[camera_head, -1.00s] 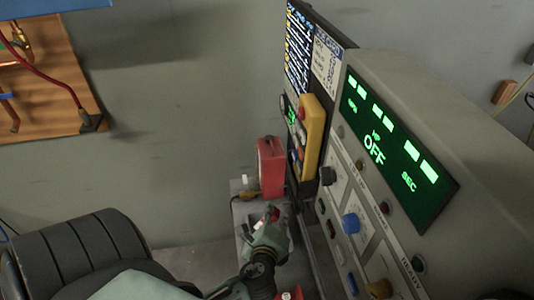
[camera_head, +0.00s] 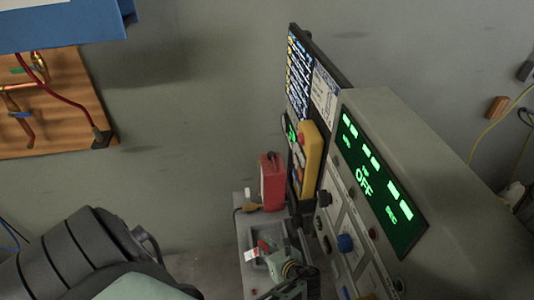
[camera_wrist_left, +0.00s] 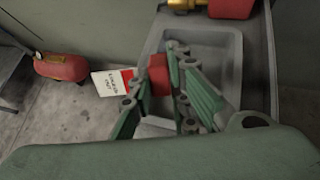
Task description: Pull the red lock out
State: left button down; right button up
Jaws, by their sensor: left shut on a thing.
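The red lock (camera_wrist_left: 158,74) is between the fingers of my left gripper (camera_wrist_left: 158,78) in the left wrist view. A white tag with a red edge (camera_wrist_left: 112,81) sticks out to the left of the fingers. In the head view my left gripper (camera_head: 268,248) is low in the middle, shut on the lock, over the grey tray of the side stand (camera_head: 245,232). The tag (camera_head: 250,254) shows there too; the lock is mostly hidden by the fingers. My right gripper is not in view.
A red box (camera_head: 272,182) stands on the stand's far end. The grey console (camera_head: 440,190) with a green display reading OFF (camera_head: 364,182) and knobs is close on the right. A red tank (camera_wrist_left: 62,67) lies on the floor.

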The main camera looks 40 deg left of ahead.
pick_arm(q)
jog(key=shift+w+a+f+b, duration=0.75)
jog(key=shift+w+a+b, duration=0.15)
jog(key=shift+a, duration=0.15)
jog(key=shift+w+a+f+b, duration=0.3)
jog(key=shift+w+a+b, duration=0.15)
jog(key=shift+a+b, duration=0.15)
jog(key=shift+w+a+f+b, duration=0.3)
jog(key=shift+w+a+b, duration=0.2)
jog(key=shift+b, duration=0.1)
jog(key=shift+f+b, duration=0.6)
jog(key=shift+f, duration=0.2)
jog(key=c, duration=1.6)
grip_release()
jog(key=shift+s+d, duration=0.1)
